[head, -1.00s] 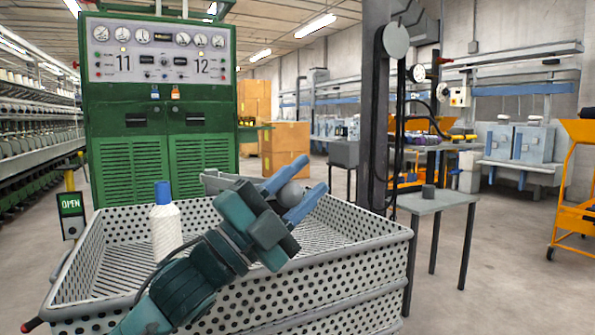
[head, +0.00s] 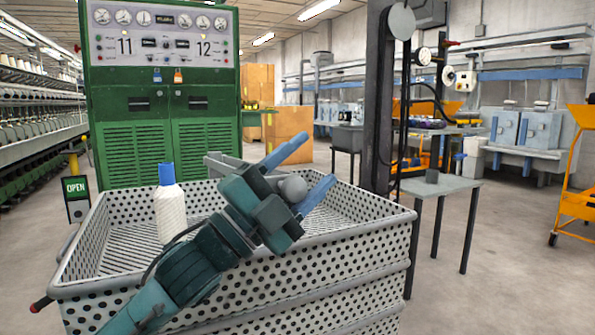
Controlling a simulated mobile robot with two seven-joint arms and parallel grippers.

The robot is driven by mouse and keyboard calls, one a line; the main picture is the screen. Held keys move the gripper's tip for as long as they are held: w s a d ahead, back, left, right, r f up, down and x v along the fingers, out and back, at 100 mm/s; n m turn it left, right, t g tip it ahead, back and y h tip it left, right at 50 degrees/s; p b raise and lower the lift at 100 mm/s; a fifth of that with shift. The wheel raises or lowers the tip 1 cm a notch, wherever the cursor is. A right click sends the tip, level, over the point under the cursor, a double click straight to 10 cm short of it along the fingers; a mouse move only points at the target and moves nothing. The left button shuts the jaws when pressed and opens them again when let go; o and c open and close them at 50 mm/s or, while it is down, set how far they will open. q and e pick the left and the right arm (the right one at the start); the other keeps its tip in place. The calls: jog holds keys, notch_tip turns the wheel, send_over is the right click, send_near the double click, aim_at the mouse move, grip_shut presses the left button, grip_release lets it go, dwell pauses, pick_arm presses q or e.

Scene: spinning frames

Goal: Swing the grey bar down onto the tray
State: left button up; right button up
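The grey bar (head: 227,165) shows only in part, behind my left gripper. A grey round knob (head: 293,188) sits between that gripper's fingers; whether it belongs to the bar is hidden. My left gripper (head: 318,160) has two blue fingers spread apart, pointing up and right. It is open, with the knob low between the fingers; I cannot tell whether they touch it. No separate tray can be told apart; a large pale perforated bin (head: 345,238) with a slatted floor lies below and behind the gripper. My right gripper is not in view.
A white bottle with a blue cap (head: 170,212) stands upright in the bin's left part. A green control cabinet (head: 160,110) stands behind. A dark post (head: 378,100) and a small grey table (head: 442,187) stand to the right.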

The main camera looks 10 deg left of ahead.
aim_at(283, 191)
pick_arm(q)
jog(key=shift+s, duration=0.1)
jog(key=v, duration=0.4)
jog(key=shift+s+a+f, duration=0.1)
jog(key=shift+a+f, duration=0.15)
jog(key=shift+f, duration=0.1)
jog(key=s+a, duration=0.8)
jog(key=a, duration=0.1)
jog(key=shift+s, duration=0.1)
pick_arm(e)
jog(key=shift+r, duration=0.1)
